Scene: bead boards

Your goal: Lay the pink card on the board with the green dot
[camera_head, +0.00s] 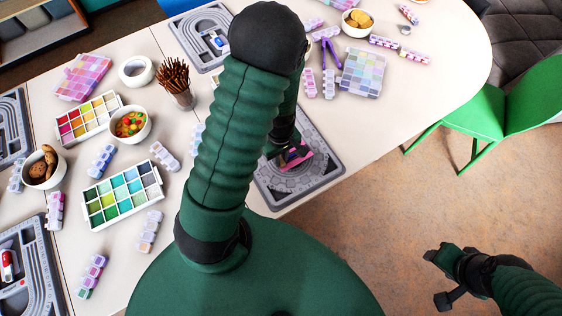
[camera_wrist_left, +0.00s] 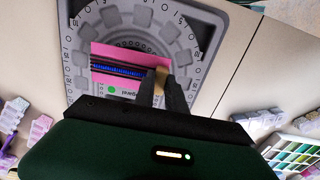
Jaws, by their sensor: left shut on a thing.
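The pink card (camera_head: 296,153) is at the grey bead board (camera_head: 325,165) by the table's front edge, partly hidden by my left arm. In the left wrist view the card (camera_wrist_left: 103,57) has a dark band with blue beads and lies over the middle of the board (camera_wrist_left: 205,40). A green dot (camera_wrist_left: 111,90) shows at the card's lower edge; I cannot tell whether it is on card or board. My left gripper (camera_wrist_left: 160,78) is shut on the card's right end, at a tan patch. Whether the card touches the board is unclear. My right gripper (camera_head: 440,277) is open and empty, over the floor.
Other grey boards stand at the back (camera_head: 185,45) and the left (camera_head: 35,275). Bead trays (camera_head: 122,192), a bowl of colourful pieces (camera_head: 131,124), a cup of brown sticks (camera_head: 175,82) and small bead boxes crowd the left. A green chair (camera_head: 475,110) stands right.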

